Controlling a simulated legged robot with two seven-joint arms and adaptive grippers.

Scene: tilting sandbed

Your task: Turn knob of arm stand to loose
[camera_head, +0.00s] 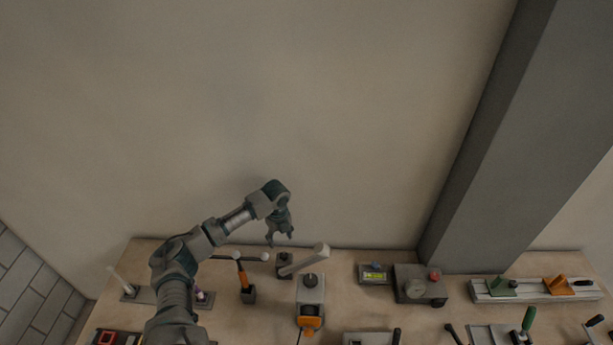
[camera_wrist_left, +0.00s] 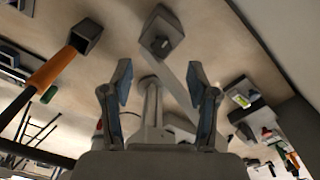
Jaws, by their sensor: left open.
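What looks like the arm stand (camera_head: 285,261) has a small dark base and a pale grey arm slanting up to the right, near the bench's back edge. In the left wrist view, its base (camera_wrist_left: 163,24) with a small dark knob-like part lies beyond the fingertips, and the grey arm runs down between the fingers. My left gripper (camera_head: 280,240) hangs above and just behind it, fingers down. In the left wrist view the left gripper (camera_wrist_left: 158,70) is open with nothing between its pads, apart from the stand. Which part is the turning knob is hard to tell.
A grey device with an orange part (camera_head: 310,293) is in front. A small display box (camera_head: 375,273) and a box with a red button (camera_head: 420,286) stand right. The wall is behind.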

